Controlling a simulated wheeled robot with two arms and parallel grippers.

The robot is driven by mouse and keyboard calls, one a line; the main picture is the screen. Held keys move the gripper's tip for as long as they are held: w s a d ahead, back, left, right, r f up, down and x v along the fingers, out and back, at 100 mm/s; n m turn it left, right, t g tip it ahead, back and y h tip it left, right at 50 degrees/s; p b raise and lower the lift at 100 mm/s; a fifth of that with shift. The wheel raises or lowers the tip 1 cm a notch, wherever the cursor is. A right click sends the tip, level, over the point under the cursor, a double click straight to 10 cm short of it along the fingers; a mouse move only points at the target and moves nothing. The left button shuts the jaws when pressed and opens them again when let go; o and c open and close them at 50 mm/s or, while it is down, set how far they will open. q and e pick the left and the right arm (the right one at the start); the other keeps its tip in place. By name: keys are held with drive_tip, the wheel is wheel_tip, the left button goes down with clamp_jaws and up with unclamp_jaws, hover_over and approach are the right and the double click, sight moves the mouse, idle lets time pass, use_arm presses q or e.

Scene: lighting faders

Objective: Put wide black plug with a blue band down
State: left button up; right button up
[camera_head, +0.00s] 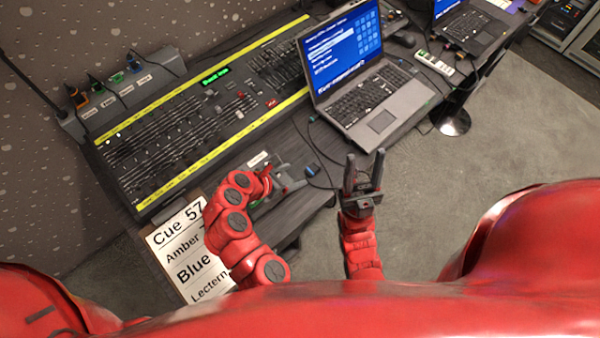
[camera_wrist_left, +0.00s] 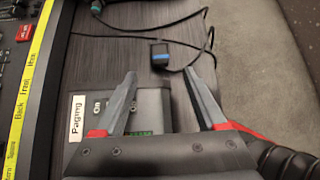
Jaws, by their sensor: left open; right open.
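The wide black plug with a blue band (camera_head: 312,170) lies on the dark desk, below the laptop in the head view. It also shows in the left wrist view (camera_wrist_left: 160,54), with its cable running off from it. My left gripper (camera_head: 287,176) is open, and its fingers (camera_wrist_left: 161,74) point towards the plug. The plug appears just beyond the fingertips, apart from them, with nothing between the fingers holding it. My right gripper (camera_head: 364,160) is open and empty, with its fingers pointing up in the picture, to the right of the desk edge.
A box labelled "Paging" (camera_wrist_left: 78,118) sits under my left gripper. The lighting console (camera_head: 180,135) with yellow strips is left, the laptop (camera_head: 365,105) above. A cue sheet (camera_head: 178,250) is at lower left. Another cable and green-tipped connector (camera_wrist_left: 97,7) lie near the console.

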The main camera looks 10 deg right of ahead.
use_arm(q)
drive_tip(key=shift+v, duration=2.3)
